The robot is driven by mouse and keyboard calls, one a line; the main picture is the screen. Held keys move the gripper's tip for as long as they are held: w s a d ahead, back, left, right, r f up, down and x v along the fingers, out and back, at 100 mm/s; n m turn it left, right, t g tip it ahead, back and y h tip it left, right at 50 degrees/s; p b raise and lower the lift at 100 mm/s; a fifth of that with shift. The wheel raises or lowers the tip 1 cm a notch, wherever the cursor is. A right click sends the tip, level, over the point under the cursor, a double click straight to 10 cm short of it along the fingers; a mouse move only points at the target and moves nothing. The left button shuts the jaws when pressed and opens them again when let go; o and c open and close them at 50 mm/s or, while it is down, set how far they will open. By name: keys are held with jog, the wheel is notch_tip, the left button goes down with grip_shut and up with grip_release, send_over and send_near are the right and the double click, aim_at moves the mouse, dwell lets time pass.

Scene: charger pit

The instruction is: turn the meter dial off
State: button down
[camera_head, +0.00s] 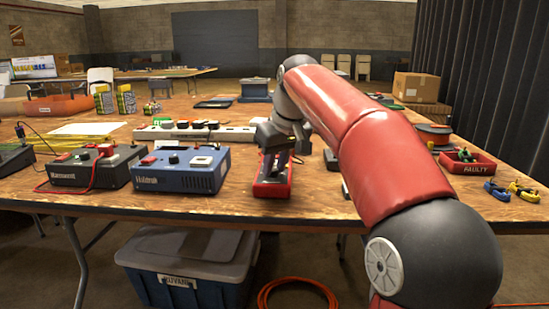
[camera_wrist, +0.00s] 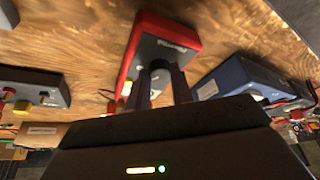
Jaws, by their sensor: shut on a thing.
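The meter (camera_head: 273,190) is a red-edged handheld unit with a grey face, lying flat near the front edge of the wooden table in the head view. In the wrist view the meter (camera_wrist: 150,50) shows its face and a pale label. My gripper (camera_head: 277,160) points down over it. In the wrist view the two fingers of my gripper (camera_wrist: 161,82) close around the meter's dark dial (camera_wrist: 159,68). The fingers hide most of the dial, so I cannot read its setting.
A blue power unit (camera_head: 180,178) stands left of the meter, with a dark unit (camera_head: 75,175) and red leads beyond it. A power strip (camera_head: 195,134) lies behind. A red tray marked FAULTY (camera_head: 467,167) sits at the right. A lidded bin (camera_head: 187,270) is under the table.

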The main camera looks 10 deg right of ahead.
jog(key=n+y+p, duration=0.1)
jog(key=n+p, duration=0.1)
jog(key=n+g+y+p, duration=0.1)
jog(key=n, duration=0.2)
jog(key=shift+w+d+r+n+p, duration=0.2)
jog(key=shift+n+p, duration=0.1)
jog(key=shift+p, duration=0.1)
jog(key=n+g+p, duration=0.1)
jog(key=n+p, duration=0.1)
jog(key=n+g+y+p, duration=0.1)
jog(key=n+p, duration=0.1)
jog(key=n, duration=0.1)
jog(key=shift+w+d, duration=0.1)
jog(key=shift+w, duration=0.1)
jog(key=n+g+p, duration=0.1)
jog(key=n, duration=0.1)
jog(key=n+p, duration=0.1)
jog(key=n, duration=0.2)
jog(key=shift+w+f+g, duration=0.2)
jog(key=shift+g, duration=0.2)
jog(key=shift+w+n+g, duration=0.15)
jog(key=shift+n+g, duration=0.65)
jog(key=shift+n, duration=1.1)
jog(key=c, duration=1.2)
grip_release()
jog(key=shift+h, duration=0.3)
jog(key=shift+r, duration=0.1)
